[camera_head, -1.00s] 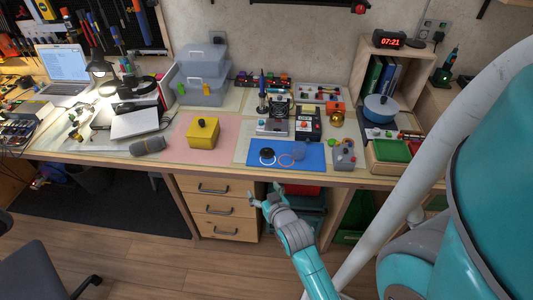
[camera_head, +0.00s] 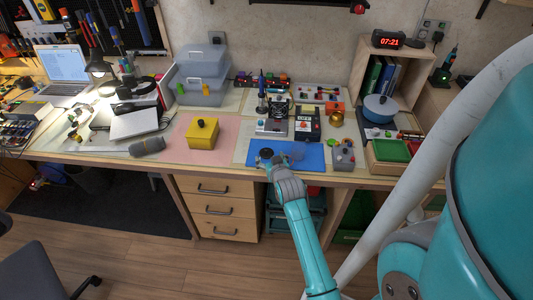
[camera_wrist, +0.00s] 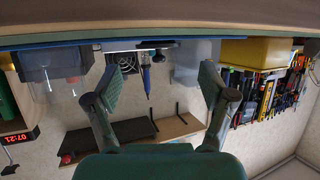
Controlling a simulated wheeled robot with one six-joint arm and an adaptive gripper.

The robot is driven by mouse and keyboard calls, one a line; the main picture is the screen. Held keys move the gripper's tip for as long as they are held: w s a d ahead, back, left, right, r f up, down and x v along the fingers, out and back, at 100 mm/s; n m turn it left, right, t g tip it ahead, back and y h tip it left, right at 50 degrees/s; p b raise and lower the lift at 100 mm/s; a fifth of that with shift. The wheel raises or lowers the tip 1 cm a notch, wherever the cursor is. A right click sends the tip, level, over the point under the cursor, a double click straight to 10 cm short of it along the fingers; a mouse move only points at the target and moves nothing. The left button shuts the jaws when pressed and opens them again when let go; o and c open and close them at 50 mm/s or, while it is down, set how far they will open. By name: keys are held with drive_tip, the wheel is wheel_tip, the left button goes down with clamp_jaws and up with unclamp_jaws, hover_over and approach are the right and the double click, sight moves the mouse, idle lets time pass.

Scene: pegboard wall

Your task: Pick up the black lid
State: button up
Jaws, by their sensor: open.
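The black lid (camera_head: 266,153) is a small dark round piece lying on the front left of the blue mat (camera_head: 316,152) in the head view. My gripper (camera_head: 282,163) is at the front edge of the mat, just in front and to the right of the lid, and partly covers the mat. In the upside-down wrist view my gripper (camera_wrist: 165,85) has its two fingers wide apart with nothing between them.
A grey box (camera_head: 343,156) stands right of the mat, and a yellow box (camera_head: 202,134) with a black knob stands left. A bluish clear piece (camera_head: 297,153) is on the mat by my gripper. The workbench edge and drawers (camera_head: 216,208) lie below.

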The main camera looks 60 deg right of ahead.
sight(267, 152)
drive_tip(key=x, duration=0.4)
drive_tip(key=shift+d+f, duration=0.1)
drive_tip(key=shift+d, duration=0.05)
drive_tip(key=c, duration=0.8)
drive_tip(key=shift+c, duration=0.2)
